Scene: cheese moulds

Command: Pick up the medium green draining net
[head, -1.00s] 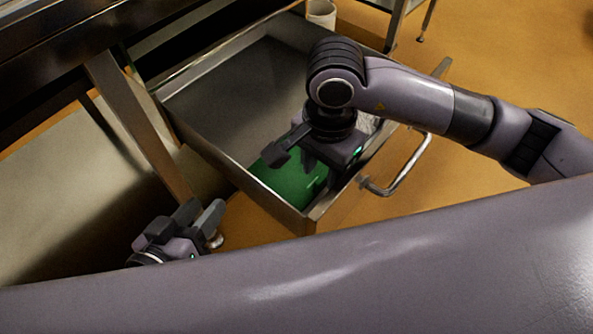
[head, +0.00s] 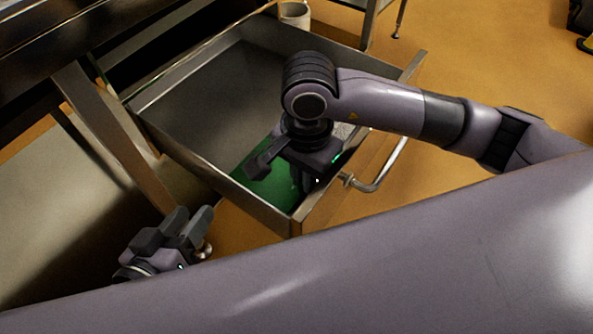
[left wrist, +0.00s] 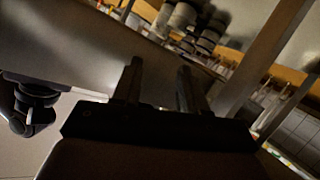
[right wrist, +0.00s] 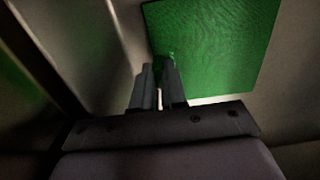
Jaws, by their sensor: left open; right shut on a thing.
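The green draining net (head: 270,190) is a flat, square, fine-meshed sheet in the near end of the open metal drawer. My right arm hides part of it in the head view. My right gripper (head: 283,176) is down inside the drawer over the net. In the right wrist view the net (right wrist: 215,45) spreads beyond the fingertips (right wrist: 164,62), which are shut on its near edge, with a bit of green between them. My left gripper (head: 191,218) is open and empty, outside the drawer to the left; its two fingers stand apart in the left wrist view (left wrist: 158,80).
The drawer's metal walls (head: 250,206) surround my right gripper closely. A bar handle (head: 378,178) sticks out from its front. A pale container (head: 295,14) stands behind the drawer. A table leg (head: 112,135) rises near my left gripper. The drawer's far part is bare.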

